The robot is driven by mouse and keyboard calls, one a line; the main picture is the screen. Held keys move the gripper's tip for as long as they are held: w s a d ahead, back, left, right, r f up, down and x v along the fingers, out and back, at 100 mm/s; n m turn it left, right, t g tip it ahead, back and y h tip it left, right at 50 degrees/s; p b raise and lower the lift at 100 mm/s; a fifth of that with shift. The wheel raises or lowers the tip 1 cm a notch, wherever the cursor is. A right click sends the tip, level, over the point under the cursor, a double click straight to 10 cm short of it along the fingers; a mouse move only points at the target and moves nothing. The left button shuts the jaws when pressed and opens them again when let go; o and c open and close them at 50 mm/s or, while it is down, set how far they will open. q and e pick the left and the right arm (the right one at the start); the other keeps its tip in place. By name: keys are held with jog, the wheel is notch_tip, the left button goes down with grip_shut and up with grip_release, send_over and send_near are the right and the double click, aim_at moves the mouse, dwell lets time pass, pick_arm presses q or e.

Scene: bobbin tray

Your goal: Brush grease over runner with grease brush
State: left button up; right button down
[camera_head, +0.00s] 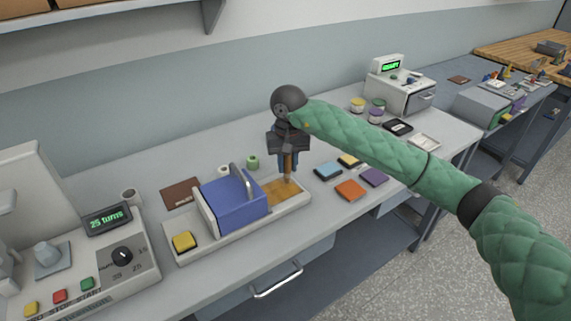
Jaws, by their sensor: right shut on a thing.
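My right gripper (288,160) points down over the right end of a pale tray-like base (222,235). It is shut on the grease brush (288,170), whose brown handle shows between the fingers. The brush stands about upright, its lower end at the golden-brown runner strip (271,194) on the base. I cannot tell whether the bristles touch the strip. A blue block (233,204) with a grey handle sits on the base just left of the strip. My left gripper is out of view.
A machine with a "25 Turns" display (107,217) stands at left. Orange (350,190), blue and purple squares lie right of the base. A green spool (253,162) stands behind. A white device (402,92) stands at back right.

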jog(key=shift+s+d, duration=0.15)
jog(key=shift+s, duration=0.1)
jog(key=shift+s+d, duration=0.1)
jog(key=shift+s+d+b, duration=0.5)
jog(key=shift+s+b, duration=0.1)
jog(key=shift+s, duration=0.2)
